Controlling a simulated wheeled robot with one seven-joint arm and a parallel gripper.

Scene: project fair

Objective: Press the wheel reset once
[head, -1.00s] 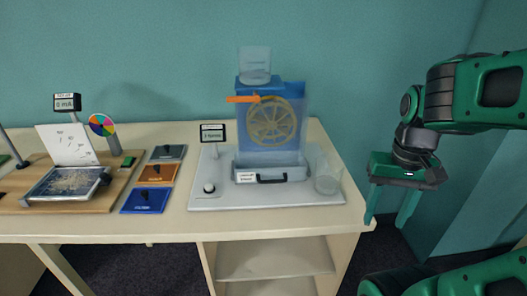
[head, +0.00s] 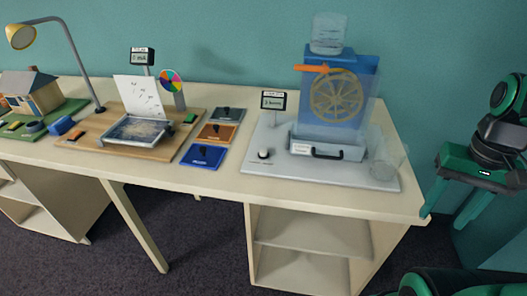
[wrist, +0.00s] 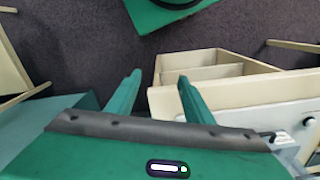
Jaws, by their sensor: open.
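The water wheel exhibit stands at the right end of the table in the head view, with a yellow wheel (head: 338,96) in a blue housing (head: 362,66). A round white knob or button (head: 263,154) sits at the front left of its grey base (head: 256,170), below a small display (head: 273,100). The label by the knob is too small to read. In the wrist view a white knob (wrist: 309,122) shows at the right edge. My gripper (head: 450,218) is open and empty, right of the table's end and apart from the exhibit. The wrist view shows its two fingers (wrist: 157,92) spread.
A clear cup (head: 386,163) stands at the base's right end, nearest my gripper. A drawer with a dark handle (head: 326,155) fronts the housing. Left are coloured panels (head: 216,133), a wooden board exhibit (head: 90,143), a model house (head: 32,94) and a lamp (head: 22,36).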

